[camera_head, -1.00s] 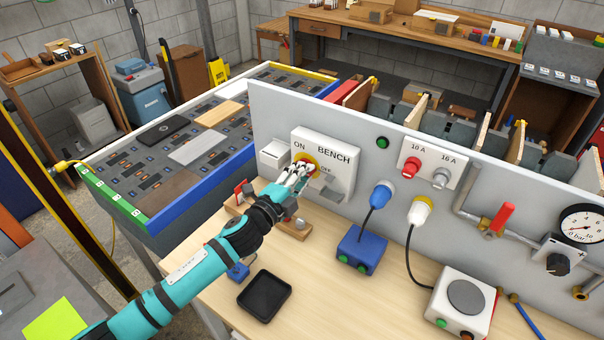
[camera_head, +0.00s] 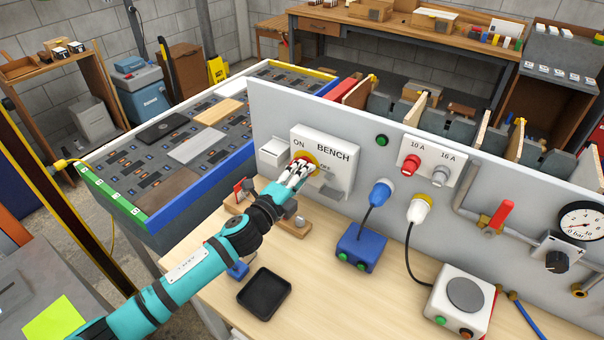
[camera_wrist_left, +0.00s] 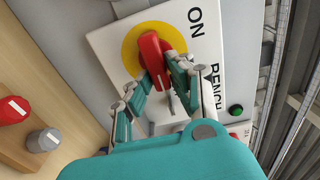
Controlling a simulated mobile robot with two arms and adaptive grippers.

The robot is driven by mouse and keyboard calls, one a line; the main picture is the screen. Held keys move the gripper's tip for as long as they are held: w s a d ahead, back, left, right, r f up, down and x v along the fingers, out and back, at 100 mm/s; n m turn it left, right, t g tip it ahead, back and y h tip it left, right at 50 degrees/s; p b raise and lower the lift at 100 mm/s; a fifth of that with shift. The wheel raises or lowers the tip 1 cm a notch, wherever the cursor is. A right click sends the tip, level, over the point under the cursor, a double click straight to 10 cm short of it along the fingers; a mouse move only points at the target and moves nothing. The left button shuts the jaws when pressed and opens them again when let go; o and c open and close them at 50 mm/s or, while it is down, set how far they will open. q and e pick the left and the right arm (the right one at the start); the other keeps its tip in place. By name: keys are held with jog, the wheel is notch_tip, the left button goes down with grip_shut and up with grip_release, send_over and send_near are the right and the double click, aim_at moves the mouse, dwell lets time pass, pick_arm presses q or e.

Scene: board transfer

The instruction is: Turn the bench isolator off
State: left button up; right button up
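The bench isolator (camera_head: 338,152) is a white box marked ON, OFF and BENCH on the upright grey panel. Its red handle (camera_wrist_left: 153,55) sits on a yellow disc (camera_wrist_left: 131,47). In the left wrist view the handle runs roughly along the line of the lettering. My left gripper (camera_head: 303,168) is at the handle. Its fingers (camera_wrist_left: 161,73) lie on both sides of the handle's near end and look shut on it. The fingers partly hide the handle and disc in the head view. My right gripper is not in view.
Right of the isolator are red and grey knobs (camera_head: 411,168), blue and white plugs and a red valve lever (camera_head: 498,217). A black tray (camera_head: 265,293) and a blue box (camera_head: 361,248) stand on the bench below. A wooden block with small knobs (camera_head: 293,229) lies under my left wrist.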

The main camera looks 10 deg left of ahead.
pick_arm(q)
jog(key=o, duration=0.4)
jog(key=shift+c, duration=0.2)
jog(key=v, duration=1.2)
jog(key=shift+f, duration=0.1)
